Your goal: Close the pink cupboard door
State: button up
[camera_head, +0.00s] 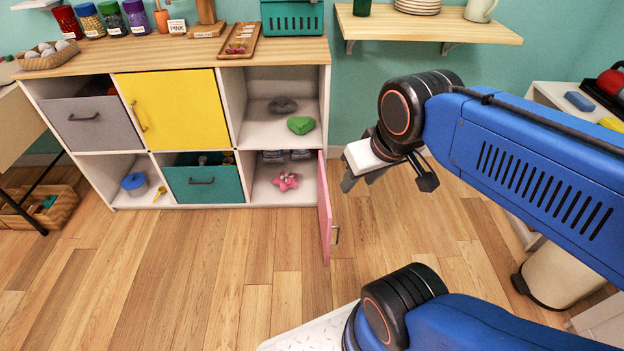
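The pink cupboard door (325,209) stands open at the lower right compartment of the white shelf unit (237,106). It is hinged on the right side and swung out toward me, seen nearly edge-on. Its metal handle (336,235) faces right. Inside the compartment lie a pink star-shaped thing (286,181) and dark folded items at the back. My gripper (358,182) is to the right of the door and above the floor, apart from the door. Its fingers point down and left; their gap is too small and partly hidden to judge.
The yellow door (176,109) is closed. Grey (90,122) and teal (204,181) drawers fill other compartments. A green heart (301,125) lies in the open upper right one. A bin (556,277) stands at right. The wooden floor (170,270) before the unit is clear.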

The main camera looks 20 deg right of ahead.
aim_at(328, 208)
jog(key=i+l+u, duration=0.2)
jog(key=l, duration=0.35)
jog(key=i+l+u, duration=0.2)
jog(key=l, duration=0.35)
jog(key=l+u, duration=0.15)
jog(key=l, duration=0.45)
jog(key=i+l+u, duration=0.2)
jog(key=l, duration=0.4)
jog(key=k+j+z, duration=0.3)
jog(key=k+j, duration=0.6)
jog(key=k+l, duration=0.05)
